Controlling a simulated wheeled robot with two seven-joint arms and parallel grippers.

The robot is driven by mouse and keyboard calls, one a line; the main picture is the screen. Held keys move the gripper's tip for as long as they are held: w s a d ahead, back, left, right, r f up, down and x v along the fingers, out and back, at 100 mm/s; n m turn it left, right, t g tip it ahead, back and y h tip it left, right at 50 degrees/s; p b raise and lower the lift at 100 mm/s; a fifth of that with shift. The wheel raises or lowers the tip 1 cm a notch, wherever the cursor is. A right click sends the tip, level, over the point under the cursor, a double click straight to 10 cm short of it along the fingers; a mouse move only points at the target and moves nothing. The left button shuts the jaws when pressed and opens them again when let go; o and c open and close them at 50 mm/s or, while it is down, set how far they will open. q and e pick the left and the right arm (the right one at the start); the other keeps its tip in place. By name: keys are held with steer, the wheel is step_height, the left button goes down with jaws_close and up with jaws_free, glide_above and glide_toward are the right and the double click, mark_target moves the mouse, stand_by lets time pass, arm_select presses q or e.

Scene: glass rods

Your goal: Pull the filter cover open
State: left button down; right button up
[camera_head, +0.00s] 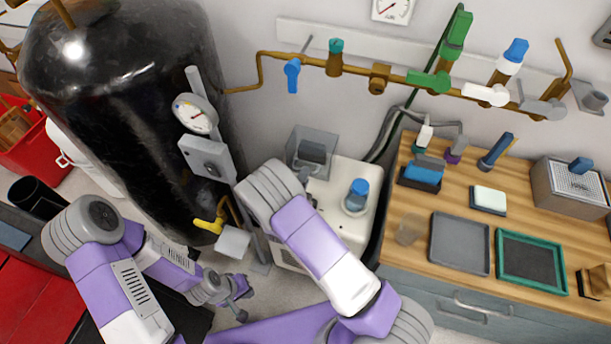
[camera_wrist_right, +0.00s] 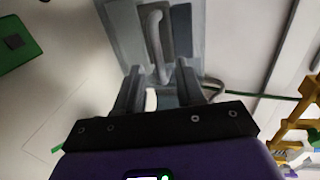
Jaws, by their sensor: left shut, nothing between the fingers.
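The filter cover (camera_wrist_right: 182,30) is a grey panel with a curved upright bar handle (camera_wrist_right: 155,38), at the top middle of the right wrist view. In the head view, the grey box (camera_head: 312,150) at the back of the white machine appears to carry it. My right gripper (camera_wrist_right: 158,88) is open, its two dark fingers apart. The lower end of the handle shows between them in the picture; I cannot tell whether they touch it. In the head view my right arm hides most of that gripper. My left gripper (camera_head: 241,292) is shut and empty, low at the left.
The white machine (camera_head: 335,205) has a blue-capped jar (camera_head: 357,196) on top. A black tank (camera_head: 120,90) with a gauge stands to its left. A wooden counter (camera_head: 425,225) with trays is on the right. Brass pipes with valves (camera_head: 380,80) run along the wall.

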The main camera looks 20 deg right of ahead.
steer(key=shift+x, duration=1.15)
steer(key=shift+c, duration=0.2)
jaws_close()
steer(key=shift+a, duration=0.1)
